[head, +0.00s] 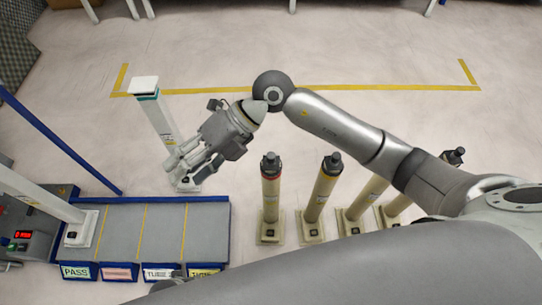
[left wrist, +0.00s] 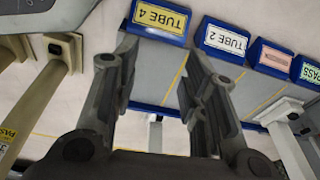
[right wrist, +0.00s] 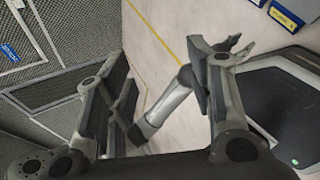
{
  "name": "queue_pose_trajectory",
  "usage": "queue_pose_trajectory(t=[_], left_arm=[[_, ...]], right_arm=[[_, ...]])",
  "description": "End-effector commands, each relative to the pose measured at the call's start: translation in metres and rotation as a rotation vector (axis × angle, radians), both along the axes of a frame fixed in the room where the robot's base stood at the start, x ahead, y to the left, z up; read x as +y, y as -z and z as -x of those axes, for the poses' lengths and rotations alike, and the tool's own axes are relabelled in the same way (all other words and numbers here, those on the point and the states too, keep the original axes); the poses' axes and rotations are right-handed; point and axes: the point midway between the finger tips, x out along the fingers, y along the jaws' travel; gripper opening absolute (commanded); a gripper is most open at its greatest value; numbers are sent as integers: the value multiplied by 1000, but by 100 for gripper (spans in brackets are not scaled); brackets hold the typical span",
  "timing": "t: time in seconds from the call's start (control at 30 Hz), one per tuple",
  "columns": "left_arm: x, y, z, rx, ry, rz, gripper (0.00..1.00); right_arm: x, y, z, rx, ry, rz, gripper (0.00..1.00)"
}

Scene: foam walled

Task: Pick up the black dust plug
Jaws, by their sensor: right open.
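The black tops look like plugs, but I cannot tell which one is the dust plug.
A white post with a square top (head: 145,84) stands left of the tubes. A blue-edged platform (head: 217,235) has front labels, including PASS (head: 77,271); TUBE 4 (left wrist: 160,17) shows in the left wrist view. A red-display box (head: 22,236) is far left.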

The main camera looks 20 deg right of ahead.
Motion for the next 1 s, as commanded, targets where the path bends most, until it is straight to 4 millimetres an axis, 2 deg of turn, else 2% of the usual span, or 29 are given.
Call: queue_pose_trajectory(t=[0.03, 0.1, 0.2, 0.3, 0.4, 0.5, 0.6, 0.8, 1.0], left_arm=[[0, 0, 0, 0, 0, 0, 40], [0, 0, 0, 0, 0, 0, 40], [0, 0, 0, 0, 0, 0, 40], [0, 0, 0, 0, 0, 0, 40], [0, 0, 0, 0, 0, 0, 40], [0, 0, -1, -1, 0, 0, 40], [-1, -3, -3, -5, -1, 1, 40], [-1, -15, -10, -11, -2, 1, 40], [-2, -22, -13, -13, -3, 1, 40]], right_arm=[[-20, 17, -8, -32, -16, 140, 49], [-51, 38, -19, -57, -23, 331, 49], [-97, 55, -37, -86, -4, 576, 49], [-138, 60, -51, -101, 32, 769, 49], [-166, 58, -60, -109, 64, 897, 49], [-182, 58, -65, -110, 85, 965, 49], [-187, 69, -66, -106, 91, 989, 49], [-187, 101, -65, -105, 90, 988, 49], [-187, 116, -66, -107, 88, 985, 49]])
